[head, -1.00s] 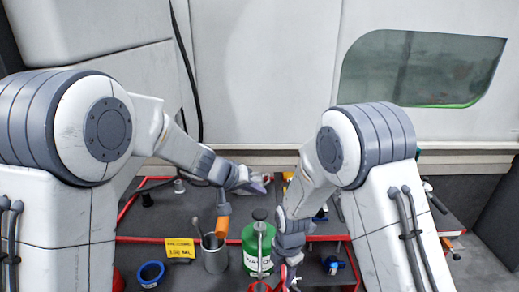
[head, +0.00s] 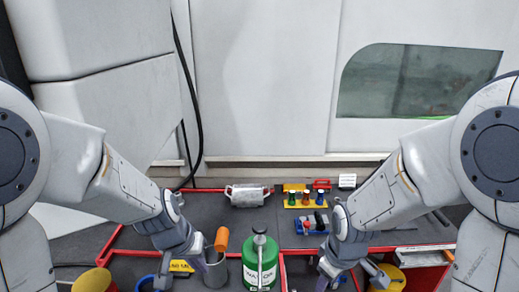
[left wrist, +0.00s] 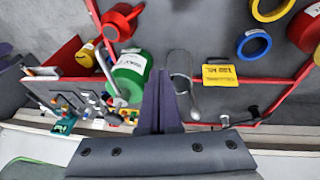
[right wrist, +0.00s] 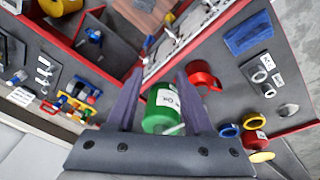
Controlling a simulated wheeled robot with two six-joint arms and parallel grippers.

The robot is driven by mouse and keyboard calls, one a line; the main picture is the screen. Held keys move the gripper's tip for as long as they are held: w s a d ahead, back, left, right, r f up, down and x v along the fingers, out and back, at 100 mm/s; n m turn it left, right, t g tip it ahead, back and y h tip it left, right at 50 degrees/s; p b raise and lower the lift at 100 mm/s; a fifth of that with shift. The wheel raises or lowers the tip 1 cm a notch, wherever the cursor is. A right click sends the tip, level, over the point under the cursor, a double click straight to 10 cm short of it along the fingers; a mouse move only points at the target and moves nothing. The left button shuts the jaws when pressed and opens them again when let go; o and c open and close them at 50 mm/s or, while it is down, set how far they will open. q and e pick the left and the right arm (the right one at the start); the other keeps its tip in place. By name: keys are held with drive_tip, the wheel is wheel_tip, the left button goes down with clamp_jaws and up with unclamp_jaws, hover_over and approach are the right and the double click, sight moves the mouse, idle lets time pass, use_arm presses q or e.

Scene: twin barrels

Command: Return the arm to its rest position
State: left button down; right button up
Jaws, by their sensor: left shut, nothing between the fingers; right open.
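My left arm comes in from the left in the head view, and its gripper (head: 190,262) is low beside the grey metal cup (head: 215,270). In the left wrist view the left fingers (left wrist: 160,90) are together and empty. My right gripper (head: 325,275) is low to the right of the green barrel (head: 259,262). In the right wrist view the right fingers (right wrist: 158,80) are apart, and the green barrel (right wrist: 160,108) shows beyond them. I cannot tell from the head view how far each gripper is above the table.
An orange cylinder (head: 221,240) stands out by the cup. A silver two-handled container (head: 248,195) and a yellow rack with small bottles (head: 305,198) are at the back. A yellow label sign (head: 181,266) is left of the cup.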

use_arm(q)
drive_tip(key=s+a+f+y, duration=0.1)
drive_tip(key=s+a+y, duration=0.1)
drive_tip(key=s+a, duration=0.3)
use_arm(e)
drive_tip(key=s+d+r+m, duration=0.1)
drive_tip(key=s+d+m, duration=0.2)
drive_tip(key=m, duration=0.4)
use_arm(q)
drive_tip(key=s+d+r+m+g, duration=0.1)
drive_tip(key=s+d+m, duration=0.1)
drive_tip(key=s+d, duration=0.2)
drive_tip(key=s+d+r+m+g, duration=0.1)
drive_tip(key=s+d+r+m, duration=0.1)
drive_tip(key=s+d, duration=0.3)
drive_tip(key=s+d+r+m+g+h, duration=0.1)
drive_tip(key=s+d+r+m, duration=0.1)
drive_tip(key=s+d, duration=0.3)
drive_tip(key=shift+s+r+m, duration=0.2)
drive_tip(key=shift+r+m, duration=0.05)
drive_tip(key=shift+m, duration=0.45)
use_arm(e)
drive_tip(key=s+a+r+n+g, duration=0.1)
drive_tip(key=s+a+r+n, duration=0.2)
drive_tip(key=s+a, duration=0.4)
drive_tip(key=s+a+r+n+g, duration=0.1)
drive_tip(key=s+a+r+n, duration=0.2)
drive_tip(key=s+a, duration=0.3)
drive_tip(key=shift+s+a+n+y, duration=0.4)
drive_tip(key=shift+s, duration=0.1)
